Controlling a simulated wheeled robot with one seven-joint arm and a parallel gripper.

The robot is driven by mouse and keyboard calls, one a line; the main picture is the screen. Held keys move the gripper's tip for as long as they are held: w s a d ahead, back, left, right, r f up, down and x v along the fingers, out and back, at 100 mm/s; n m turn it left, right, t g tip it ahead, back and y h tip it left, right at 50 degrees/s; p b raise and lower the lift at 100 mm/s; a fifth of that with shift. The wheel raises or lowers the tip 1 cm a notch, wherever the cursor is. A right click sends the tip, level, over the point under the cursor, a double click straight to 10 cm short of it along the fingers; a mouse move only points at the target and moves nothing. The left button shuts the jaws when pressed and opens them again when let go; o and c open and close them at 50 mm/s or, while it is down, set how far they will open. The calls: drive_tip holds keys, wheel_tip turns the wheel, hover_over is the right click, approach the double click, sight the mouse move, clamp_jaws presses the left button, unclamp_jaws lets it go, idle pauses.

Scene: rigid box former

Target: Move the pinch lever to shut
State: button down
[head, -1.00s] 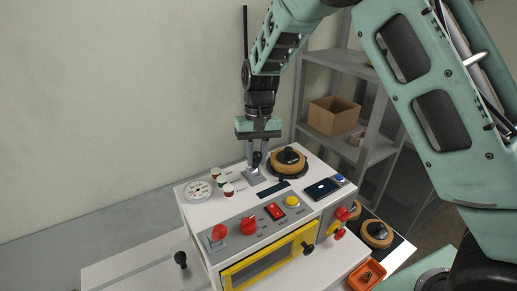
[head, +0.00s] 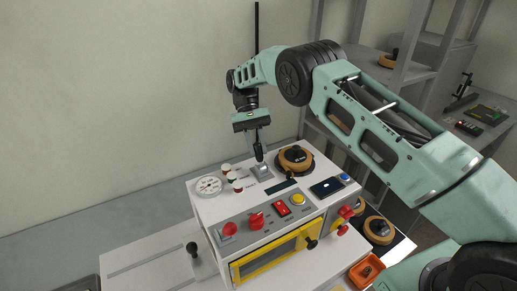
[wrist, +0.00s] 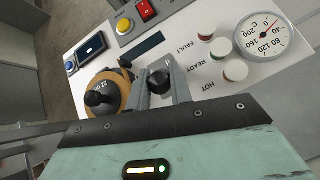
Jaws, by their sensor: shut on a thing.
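The pinch lever (head: 259,154) is a small black-knobbed lever on a grey base plate on top of the white machine, near its back edge. My gripper (head: 258,144) comes down from above, its fingers around the lever's knob. In the wrist view the black knob (wrist: 158,82) sits between the two grey fingers of my gripper (wrist: 162,82), which are shut on it. The fingers hide part of the lever and its base. I cannot read any position marks for the lever.
A wooden-rimmed round knob (head: 296,158) stands close to the right of the lever. Several lamps (head: 231,178) and a dial gauge (head: 208,186) are to its left. Red and yellow controls (head: 282,208) line the front. Grey shelves (head: 400,75) stand behind at right.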

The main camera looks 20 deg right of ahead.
drive_tip(key=shift+w+g, duration=0.15)
drive_tip(key=shift+g, duration=0.15)
idle(0.4)
drive_tip(key=c, duration=1.3)
unclamp_jaws()
drive_tip(key=shift+w+f, duration=0.1)
drive_tip(key=shift+o, duration=0.2)
wheel_tip(320, 180, up, 10)
drive_tip(key=p, duration=0.7)
